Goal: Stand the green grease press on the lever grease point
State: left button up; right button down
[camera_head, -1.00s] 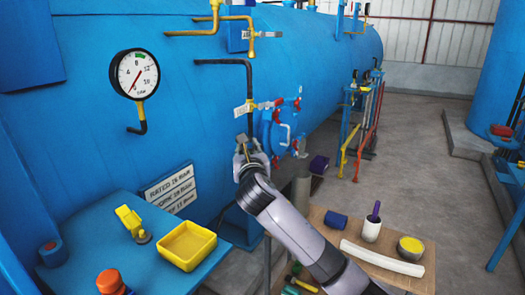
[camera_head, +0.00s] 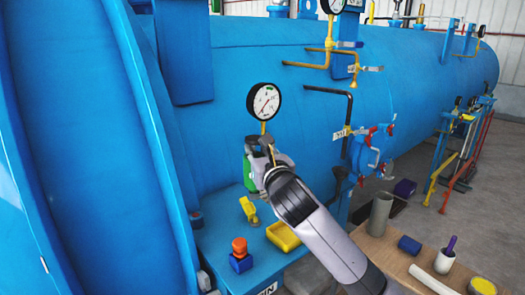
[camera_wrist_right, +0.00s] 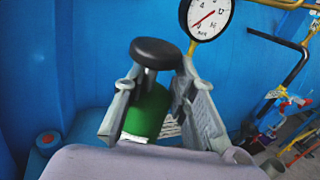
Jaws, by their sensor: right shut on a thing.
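The green grease press (camera_head: 249,172) is in my right gripper (camera_head: 262,150), in front of the tank wall and above the blue shelf (camera_head: 223,228). In the right wrist view the green body (camera_wrist_right: 147,112) sits between the two fingers, with a black round knob (camera_wrist_right: 155,53) on top. It looks roughly upright and its lower end is hidden. On the shelf are a yellow lever piece (camera_head: 249,210), a blue block with an orange-red cap (camera_head: 240,252) and a red-topped blue stub (camera_head: 196,217). I cannot tell which is the lever grease point. My left gripper is not in view.
A yellow tray (camera_head: 283,236) stands on the shelf. A pressure gauge (camera_head: 264,101) and its pipe are close behind my right gripper. Pipes and a red-handled blue hatch (camera_head: 371,152) are to the right. A wooden table (camera_head: 385,250) with several items stands lower right.

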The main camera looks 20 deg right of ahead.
jog(key=shift+w+d, duration=0.2)
jog(key=shift+w, duration=0.05)
jog(key=shift+s+r+p, duration=0.15)
jog(key=shift+r+p, duration=0.05)
jog(key=shift+p, duration=0.45)
notch_tip(320, 180, down, 2)
jog(key=shift+b, duration=0.6)
jog(key=shift+f+b, duration=0.4)
jog(key=shift+f, duration=0.45)
jog(key=shift+f+b, duration=0.55)
jog(key=shift+f, duration=0.6)
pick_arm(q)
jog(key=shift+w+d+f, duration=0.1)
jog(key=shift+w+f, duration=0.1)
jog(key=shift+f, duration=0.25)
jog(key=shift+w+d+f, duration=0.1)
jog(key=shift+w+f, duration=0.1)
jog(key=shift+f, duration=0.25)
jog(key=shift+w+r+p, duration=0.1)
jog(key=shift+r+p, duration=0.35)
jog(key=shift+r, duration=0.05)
pick_arm(e)
jog(key=shift+f, duration=0.1)
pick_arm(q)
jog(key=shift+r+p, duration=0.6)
